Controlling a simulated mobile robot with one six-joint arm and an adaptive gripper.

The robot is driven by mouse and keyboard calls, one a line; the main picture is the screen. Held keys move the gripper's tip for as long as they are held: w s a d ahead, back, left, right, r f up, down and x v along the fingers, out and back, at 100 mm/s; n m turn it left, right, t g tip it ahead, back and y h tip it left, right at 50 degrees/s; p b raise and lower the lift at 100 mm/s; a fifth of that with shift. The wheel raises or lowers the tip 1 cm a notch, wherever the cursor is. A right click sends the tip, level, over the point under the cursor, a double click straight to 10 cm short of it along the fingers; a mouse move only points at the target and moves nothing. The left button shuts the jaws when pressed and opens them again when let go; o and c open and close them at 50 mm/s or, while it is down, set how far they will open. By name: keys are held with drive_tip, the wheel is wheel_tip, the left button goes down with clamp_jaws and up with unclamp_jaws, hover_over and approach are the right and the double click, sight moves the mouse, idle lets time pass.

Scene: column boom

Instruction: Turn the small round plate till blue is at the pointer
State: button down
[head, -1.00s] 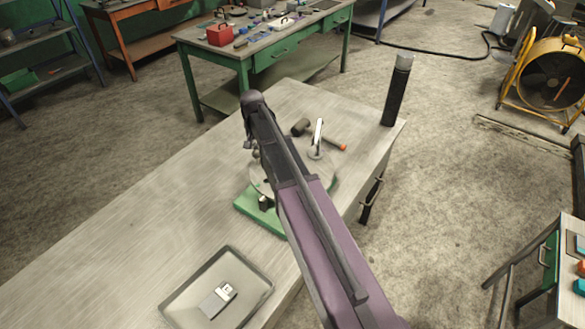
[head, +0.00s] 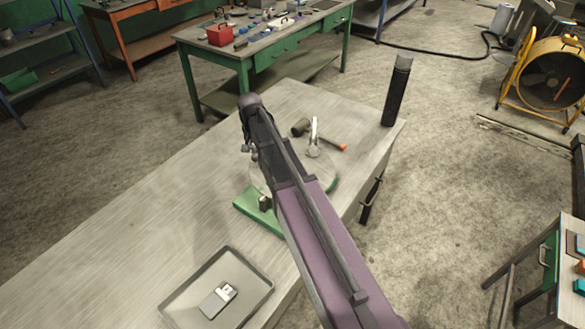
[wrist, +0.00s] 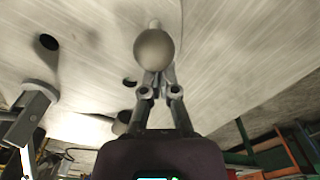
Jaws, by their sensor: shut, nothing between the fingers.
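The small round plate (head: 259,178) is grey and lies over a green base (head: 244,207) on the bench; my arm hides much of it. Some green shows at its right rim (head: 333,186). No blue shows. A small dark block (head: 265,202) sits at the base's front; I cannot tell if it is the pointer. An upright metal piece (head: 314,130) with a round foot stands at the plate's far right. My gripper (wrist: 156,76) is shut and empty, just beside a round ball knob (wrist: 155,47) in the wrist view. I cannot tell whether they touch.
A mallet (head: 300,127) lies behind the plate. A black cylinder (head: 397,92) stands at the bench's far right corner. A grey tray (head: 180,300) with a small box (head: 218,300) is at the front. The bench's left part is clear.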

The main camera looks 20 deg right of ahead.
sight(254, 157)
drive_tip(key=shift+s+a, duration=0.4)
drive_tip(key=shift+s, duration=0.4)
drive_tip(key=shift+s+a, duration=0.35)
drive_tip(key=shift+s, duration=0.4)
idle(0.5)
drive_tip(key=shift+s+a, duration=0.2)
drive_tip(key=shift+s, duration=0.75)
